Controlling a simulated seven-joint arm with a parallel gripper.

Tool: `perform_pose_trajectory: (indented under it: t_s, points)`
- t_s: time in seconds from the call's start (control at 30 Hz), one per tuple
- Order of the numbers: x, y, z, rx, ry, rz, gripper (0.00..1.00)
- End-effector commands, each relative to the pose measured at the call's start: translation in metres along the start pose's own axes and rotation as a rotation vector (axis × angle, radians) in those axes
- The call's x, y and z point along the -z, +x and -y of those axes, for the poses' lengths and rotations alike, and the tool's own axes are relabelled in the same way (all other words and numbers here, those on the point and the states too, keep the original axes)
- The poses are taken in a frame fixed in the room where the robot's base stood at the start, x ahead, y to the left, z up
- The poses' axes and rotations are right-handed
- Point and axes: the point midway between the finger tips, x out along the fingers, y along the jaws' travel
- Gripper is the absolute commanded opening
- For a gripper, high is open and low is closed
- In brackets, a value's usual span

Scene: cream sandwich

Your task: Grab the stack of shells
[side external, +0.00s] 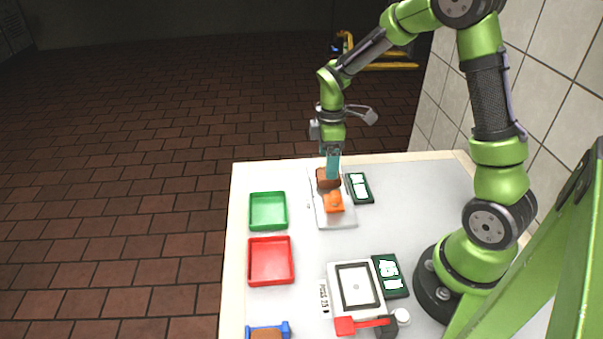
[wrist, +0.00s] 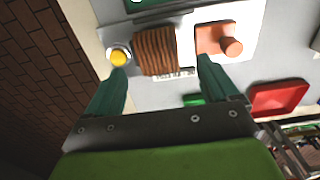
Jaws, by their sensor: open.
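The stack of shells (side external: 327,179) is a ribbed brown block on a pale grey fixture (side external: 337,220) near the far edge of the table. In the wrist view the stack (wrist: 155,48) shows its thin layers side by side, ahead of and between the fingers. My gripper (side external: 333,175) points down at the stack in the side view, its teal fingers partly covering it. In the wrist view my gripper (wrist: 162,65) is open, one finger to each side of the stack. I cannot tell whether either finger touches it.
An orange block with a knob (side external: 334,202) sits beside the stack on the fixture. A yellow button (wrist: 118,57) is on the stack's other side. Green (side external: 268,211) and red (side external: 270,261) trays, a scale (side external: 356,289) and dark green panels (side external: 360,188) are nearby.

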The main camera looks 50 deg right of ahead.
Motion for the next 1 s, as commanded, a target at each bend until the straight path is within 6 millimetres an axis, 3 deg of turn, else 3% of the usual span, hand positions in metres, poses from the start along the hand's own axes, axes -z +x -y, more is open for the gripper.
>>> perform_pose_trajectory:
  t_s: [0.2,0.53,0.9,1.0]
  points:
    - [-0.003,0.033,-0.001,0.004,0.002,0.002,0.87]
    - [-0.003,0.038,-0.002,0.001,0.002,0.000,0.86]
    - [-0.003,0.038,-0.002,0.001,0.001,0.000,0.29]
    - [-0.003,0.038,-0.002,0.000,0.001,0.000,0.27]
